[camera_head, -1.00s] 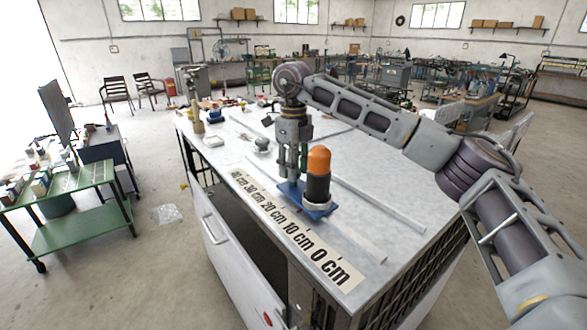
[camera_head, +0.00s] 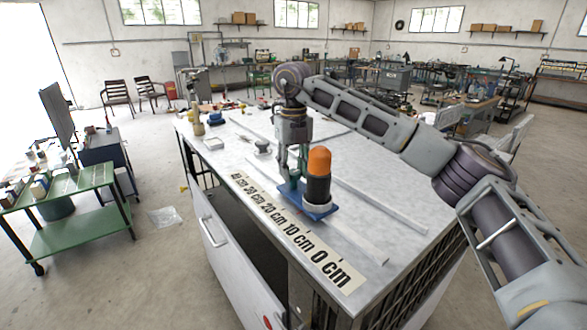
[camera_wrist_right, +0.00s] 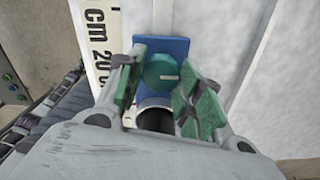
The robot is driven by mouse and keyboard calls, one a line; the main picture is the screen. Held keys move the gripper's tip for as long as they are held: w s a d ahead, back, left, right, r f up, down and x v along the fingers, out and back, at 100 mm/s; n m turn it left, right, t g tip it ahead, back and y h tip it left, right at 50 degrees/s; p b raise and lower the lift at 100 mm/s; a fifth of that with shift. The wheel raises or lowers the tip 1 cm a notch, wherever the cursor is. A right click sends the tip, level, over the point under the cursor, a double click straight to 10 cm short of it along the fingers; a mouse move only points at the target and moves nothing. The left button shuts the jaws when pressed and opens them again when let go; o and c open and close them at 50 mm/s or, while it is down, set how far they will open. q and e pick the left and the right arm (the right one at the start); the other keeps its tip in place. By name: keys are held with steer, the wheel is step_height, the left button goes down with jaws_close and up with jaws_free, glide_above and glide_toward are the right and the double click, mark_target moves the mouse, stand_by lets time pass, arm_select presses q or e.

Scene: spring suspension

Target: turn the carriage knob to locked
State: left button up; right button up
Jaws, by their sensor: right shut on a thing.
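The blue carriage (camera_head: 322,212) sits on the bench beside a printed centimetre scale (camera_head: 290,228). A black cylinder with an orange top (camera_head: 319,175) stands on it. The carriage knob is green and round (camera_wrist_right: 160,70), with a white mark that points right in the wrist view. My right gripper (camera_head: 291,183) reaches down to the carriage from above, next to the cylinder. In the wrist view its green-padded fingers (camera_wrist_right: 160,85) are on both sides of the knob, shut on it. The contact itself is partly hidden. My left gripper is not in view.
Light rails (camera_head: 380,208) run along the bench top. A small round knob-like part (camera_head: 262,147) and a blue object (camera_head: 215,118) are farther back. A green cart (camera_head: 75,200) stands apart on the left. The bench top right of the carriage is mostly clear.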

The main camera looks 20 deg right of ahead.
mark_target(294, 172)
steer(key=shift+r, duration=0.1)
steer(key=o, duration=1)
steer(key=shift+o, duration=0.2)
step_height(294, 172, up, 12)
stand_by(0.6)
stand_by(0.4)
